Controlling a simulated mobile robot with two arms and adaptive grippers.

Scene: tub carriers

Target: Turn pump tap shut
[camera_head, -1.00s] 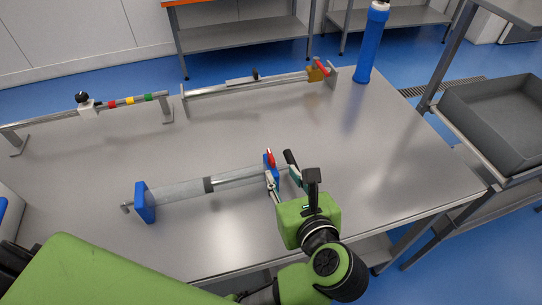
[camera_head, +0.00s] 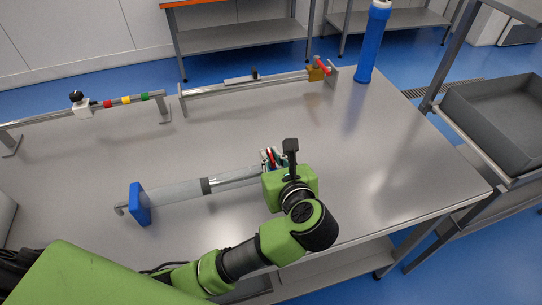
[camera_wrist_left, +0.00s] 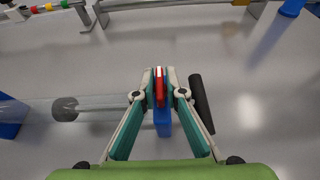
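The pump (camera_head: 178,193) lies on the steel table, a clear tube with a blue end block (camera_head: 140,203) at its left. Its red tap (camera_head: 270,158) is at the right end and also shows in the left wrist view (camera_wrist_left: 159,90), above the other blue block (camera_wrist_left: 162,122). My left gripper (camera_head: 274,160) is over that end. In the left wrist view its fingertips (camera_wrist_left: 160,76) are drawn close on both sides of the red tap and appear shut on it. A black handle (camera_wrist_left: 201,103) lies just right of the fingers. My right gripper is not in view.
A rail with a brass valve and a red lever (camera_head: 321,66) stands at the back. A rail with coloured bands (camera_head: 126,100) is at the back left. A blue cylinder (camera_head: 373,42) stands at the far corner. The table's right part is clear.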

